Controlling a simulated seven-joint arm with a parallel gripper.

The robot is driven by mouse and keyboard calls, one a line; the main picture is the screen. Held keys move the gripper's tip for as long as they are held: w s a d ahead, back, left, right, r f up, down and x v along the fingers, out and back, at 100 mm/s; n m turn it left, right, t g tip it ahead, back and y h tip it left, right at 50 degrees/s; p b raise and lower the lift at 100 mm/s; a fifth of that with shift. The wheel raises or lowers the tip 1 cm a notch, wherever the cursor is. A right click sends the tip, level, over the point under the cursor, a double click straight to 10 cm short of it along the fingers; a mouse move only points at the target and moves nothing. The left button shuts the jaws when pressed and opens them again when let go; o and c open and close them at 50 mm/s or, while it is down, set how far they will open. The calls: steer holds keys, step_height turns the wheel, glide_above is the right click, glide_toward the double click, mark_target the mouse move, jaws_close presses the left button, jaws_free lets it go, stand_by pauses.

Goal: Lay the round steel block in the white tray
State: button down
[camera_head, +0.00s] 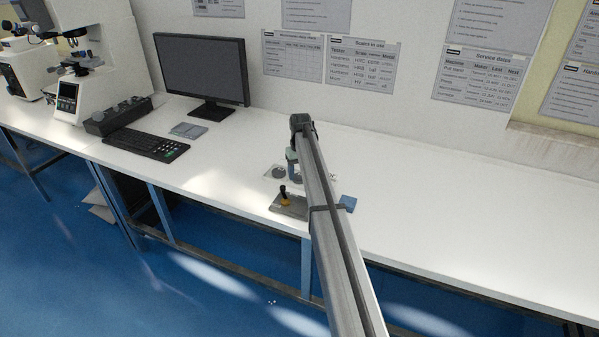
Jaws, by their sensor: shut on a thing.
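My gripper (294,178) points down over the bench, just left of my arm's far end. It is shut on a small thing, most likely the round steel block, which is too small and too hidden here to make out. Beside it on the left is a pale, flat piece (269,174) with a grey round patch on it. It looks like part of the white tray. A pale bit with dark marks shows right of my arm, and I cannot tell if it belongs to the same tray. My arm hides the area between.
Just in front of the gripper, a grey plate (296,210) bears a small yellow-and-black upright item (284,196). A monitor (201,68), keyboard (146,144) and tester (92,70) stand left. The bench's right side is clear.

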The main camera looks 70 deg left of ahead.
mark_target(300, 177)
steer(key=shift+c, duration=1.5)
jaws_free()
steer(key=shift+f, duration=0.1)
step_height(300, 177, up, 12)
steer(key=shift+w+d, duration=0.15)
